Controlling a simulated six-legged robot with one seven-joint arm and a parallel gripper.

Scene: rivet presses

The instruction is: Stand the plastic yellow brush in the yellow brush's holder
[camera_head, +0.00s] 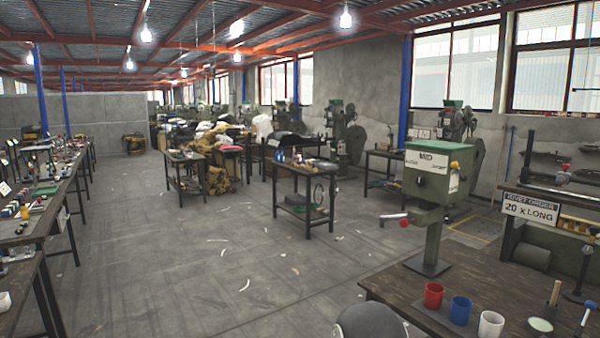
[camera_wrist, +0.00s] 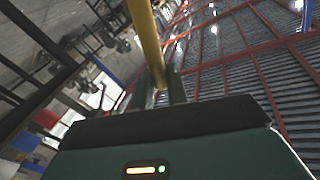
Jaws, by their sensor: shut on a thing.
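In the wrist view a yellow rod, which I take to be the yellow brush (camera_wrist: 147,42), stands between the two green fingers of my gripper (camera_wrist: 160,91). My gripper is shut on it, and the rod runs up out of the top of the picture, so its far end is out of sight. My gripper and the brush do not show in the head view. I cannot tell which thing is the yellow brush's holder; a red cup (camera_head: 433,295), a blue cup (camera_head: 460,310) and a white cup (camera_head: 491,326) stand on the workbench (camera_head: 395,284) at the right.
A green press (camera_head: 433,190) stands on the workbench behind the cups. A small upright brown stick (camera_head: 553,294) and a pale round dish (camera_head: 540,326) are at the right. Another table (camera_head: 300,171) stands farther back. The grey floor (camera_head: 200,270) is mostly open, with scattered scraps.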

